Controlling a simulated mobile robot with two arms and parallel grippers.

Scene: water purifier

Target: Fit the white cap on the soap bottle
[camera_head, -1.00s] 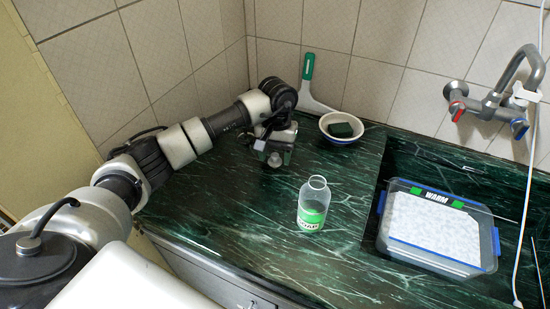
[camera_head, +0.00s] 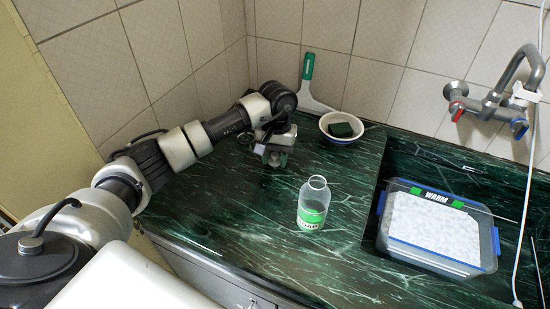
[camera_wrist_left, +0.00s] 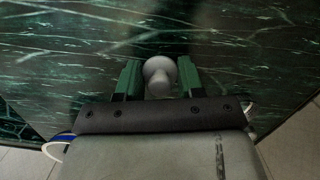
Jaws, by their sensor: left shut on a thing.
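The soap bottle (camera_head: 312,204) stands upright and uncapped on the green marble counter, with a clear body and a green label. My left gripper (camera_head: 277,160) is behind and to the left of it, above the counter and apart from the bottle. In the left wrist view, the white cap (camera_wrist_left: 160,74) sits between the two green fingers (camera_wrist_left: 160,80), which are shut on it. The cap is hard to make out in the head view. My right gripper is out of view.
A white bowl (camera_head: 327,122) with a dark green sponge (camera_head: 341,129) and a green-handled scraper (camera_head: 308,67) are at the back wall. A clear bin (camera_head: 490,262) sits in the sink at right, below the tap (camera_head: 492,106). The counter around the bottle is clear.

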